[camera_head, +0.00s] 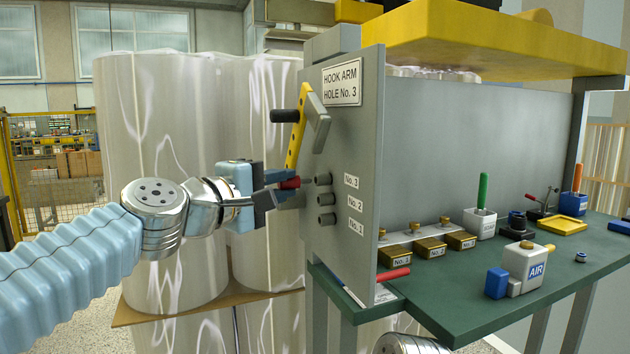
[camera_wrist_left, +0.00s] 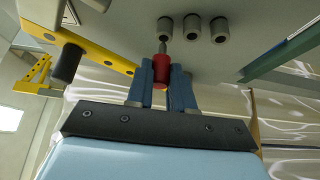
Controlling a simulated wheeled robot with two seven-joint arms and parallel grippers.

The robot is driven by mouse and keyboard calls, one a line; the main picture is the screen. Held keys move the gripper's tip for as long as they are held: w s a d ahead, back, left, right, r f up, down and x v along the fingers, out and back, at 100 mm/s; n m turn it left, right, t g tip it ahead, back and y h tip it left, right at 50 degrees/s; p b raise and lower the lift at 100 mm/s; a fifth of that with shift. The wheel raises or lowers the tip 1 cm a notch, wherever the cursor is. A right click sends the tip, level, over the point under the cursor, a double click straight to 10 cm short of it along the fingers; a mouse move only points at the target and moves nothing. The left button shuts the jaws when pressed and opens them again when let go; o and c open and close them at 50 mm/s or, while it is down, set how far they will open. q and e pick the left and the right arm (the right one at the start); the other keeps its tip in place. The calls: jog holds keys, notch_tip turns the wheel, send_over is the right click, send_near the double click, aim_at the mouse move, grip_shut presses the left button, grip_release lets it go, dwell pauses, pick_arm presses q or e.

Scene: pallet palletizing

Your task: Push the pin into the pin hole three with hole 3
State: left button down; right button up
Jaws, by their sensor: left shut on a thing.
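My left gripper (camera_head: 285,191) is shut on the red handle of a pin (camera_head: 290,183), in front of the grey panel. In the left wrist view, the blue fingers (camera_wrist_left: 166,82) grip both sides of the red pin (camera_wrist_left: 162,66). Its thin metal shaft points at the leftmost of three round holes. That one is hole No. 3 (camera_wrist_left: 165,27), the top hole (camera_head: 322,179) in the head view. The shaft end is at or just before the hole mouth; I cannot tell whether it has entered. My right gripper is not in view.
A yellow hook arm (camera_head: 297,128) with a black knob is mounted above the holes. Holes No. 2 (camera_head: 326,199) and No. 1 (camera_head: 326,219) are empty below. The green bench (camera_head: 470,318) holds brass blocks and tools at right. Wrapped rolls (camera_head: 160,120) stand behind my arm.

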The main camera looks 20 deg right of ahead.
aim_at(296, 183)
pick_arm(q)
jog(key=shift+d, duration=1.5)
dwell(0.3)
jog(key=c, duration=0.9)
grip_release()
jog(key=shift+a, duration=0.1)
